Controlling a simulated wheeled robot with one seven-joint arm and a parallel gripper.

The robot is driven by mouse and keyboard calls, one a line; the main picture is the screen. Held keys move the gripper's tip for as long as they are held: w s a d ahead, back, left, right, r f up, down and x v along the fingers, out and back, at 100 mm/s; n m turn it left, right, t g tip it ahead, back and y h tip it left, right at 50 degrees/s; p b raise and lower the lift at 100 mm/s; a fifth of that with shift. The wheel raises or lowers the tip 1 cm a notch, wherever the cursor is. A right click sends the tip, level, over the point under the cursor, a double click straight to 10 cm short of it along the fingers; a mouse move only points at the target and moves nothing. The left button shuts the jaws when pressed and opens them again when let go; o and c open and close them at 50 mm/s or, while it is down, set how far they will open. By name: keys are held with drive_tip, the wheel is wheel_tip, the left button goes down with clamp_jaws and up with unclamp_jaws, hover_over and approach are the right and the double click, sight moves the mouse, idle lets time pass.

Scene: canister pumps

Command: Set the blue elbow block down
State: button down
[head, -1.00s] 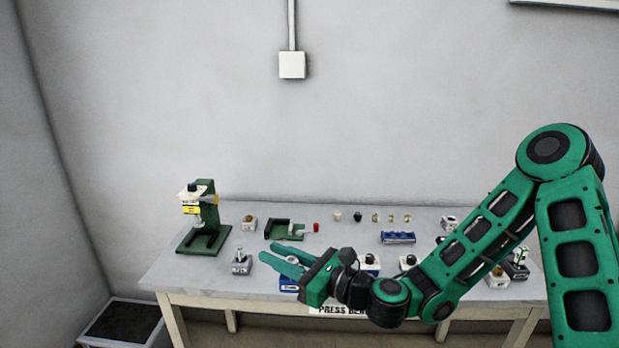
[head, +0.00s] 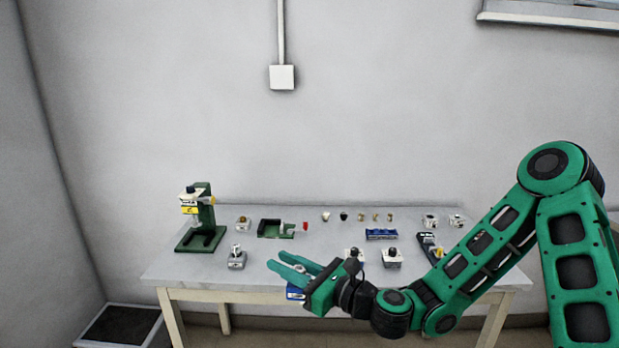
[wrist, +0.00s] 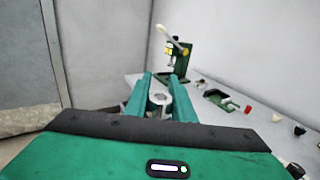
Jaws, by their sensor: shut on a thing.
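My gripper (head: 291,268) is over the front edge of the table, its two green fingers pointing left. The blue elbow block (head: 295,293) shows just below the fingers in the head view, with a pale round part between them. In the wrist view, my gripper (wrist: 160,98) has its fingers on either side of a pale grey ring-like part (wrist: 158,98). The jaws are shut on the block. The fingers hide much of it, and I cannot tell how high it is above the table.
The grey table (head: 180,267) holds a green press (head: 203,225) at left and a green fixture (head: 271,229) behind. A small grey block (head: 236,258) stands left of my gripper. A blue rack (head: 381,234) and white blocks (head: 392,258) are to the right.

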drive_tip(key=w+d+f+m+t+h, duration=0.2)
drive_tip(key=w+d+h, duration=0.1)
drive_tip(key=d, duration=0.8)
drive_tip(key=w+d+f+m+t+h, duration=0.1)
drive_tip(key=w+d+m+t+h, duration=0.1)
drive_tip(key=d, duration=1)
drive_tip(key=w+d+f+m+t+h, duration=0.2)
drive_tip(key=w+d, duration=0.4)
drive_tip(key=d, duration=0.5)
drive_tip(key=m+h, duration=0.1)
drive_tip(key=h, duration=0.1)
drive_tip(key=shift+w+d+f+m+t+h, duration=0.2)
drive_tip(key=shift+d+f+m+t+h, duration=0.1)
drive_tip(key=shift+d+t, duration=0.1)
drive_tip(key=shift+a, duration=0.1)
